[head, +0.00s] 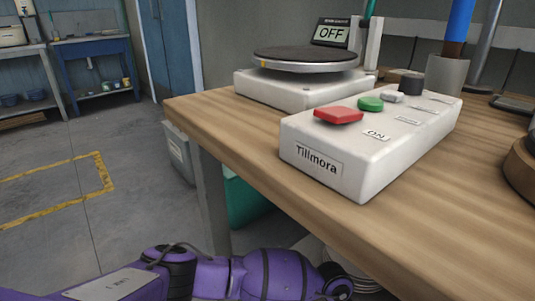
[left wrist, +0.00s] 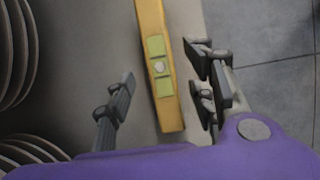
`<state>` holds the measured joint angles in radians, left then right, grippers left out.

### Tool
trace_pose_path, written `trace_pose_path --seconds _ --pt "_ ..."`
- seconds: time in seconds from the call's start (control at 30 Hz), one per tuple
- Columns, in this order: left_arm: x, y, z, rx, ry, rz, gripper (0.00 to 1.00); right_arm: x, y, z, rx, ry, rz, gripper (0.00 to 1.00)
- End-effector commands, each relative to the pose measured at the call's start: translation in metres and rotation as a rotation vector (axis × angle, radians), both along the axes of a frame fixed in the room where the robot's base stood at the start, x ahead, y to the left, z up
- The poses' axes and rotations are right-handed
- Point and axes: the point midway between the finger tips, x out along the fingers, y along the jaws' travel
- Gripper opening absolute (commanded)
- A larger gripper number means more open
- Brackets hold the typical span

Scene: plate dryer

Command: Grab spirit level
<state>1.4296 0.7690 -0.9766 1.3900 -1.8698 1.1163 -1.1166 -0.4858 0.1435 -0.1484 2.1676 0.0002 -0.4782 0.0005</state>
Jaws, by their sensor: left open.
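The spirit level (left wrist: 169,102) shows in the left wrist view as a long yellow-orange bar with green windows and a pale round spot between them. It runs from the top edge down between the fingers of my left gripper (left wrist: 165,95). The gripper is open, with one finger on each side of the bar and a gap visible on the left side; I cannot tell whether the right finger touches it. In the head view my purple left arm is low, below the table edge, and its fingers are hidden. The spirit level does not show there. My right gripper is not in view.
The wooden table (head: 230,124) holds a white Tillmora control box (head: 320,168) with a red button and a round-plate device (head: 300,88) reading OFF. A teal bin (head: 243,200) stands under the table. Stacked plate-like rims (left wrist: 18,50) lie left in the wrist view.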

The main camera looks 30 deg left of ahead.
Motion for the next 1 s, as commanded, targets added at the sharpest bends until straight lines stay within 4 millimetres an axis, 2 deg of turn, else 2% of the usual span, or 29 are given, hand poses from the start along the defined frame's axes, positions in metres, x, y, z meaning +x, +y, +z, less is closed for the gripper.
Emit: trace_pose_path --seconds 0.27,0.53,0.9,1.0 --pt "-0.005 -0.016 -0.038 -0.004 -0.001 0.0 0.5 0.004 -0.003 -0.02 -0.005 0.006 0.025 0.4" --pt "-0.004 -0.017 -0.04 -0.002 -0.004 0.001 0.49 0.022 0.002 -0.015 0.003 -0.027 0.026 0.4" --pt "-0.004 -0.017 -0.039 -0.003 -0.003 0.001 0.0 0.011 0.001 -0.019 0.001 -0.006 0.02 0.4" --pt "-0.004 -0.018 -0.039 -0.004 -0.004 0.001 0.0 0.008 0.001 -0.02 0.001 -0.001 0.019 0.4"
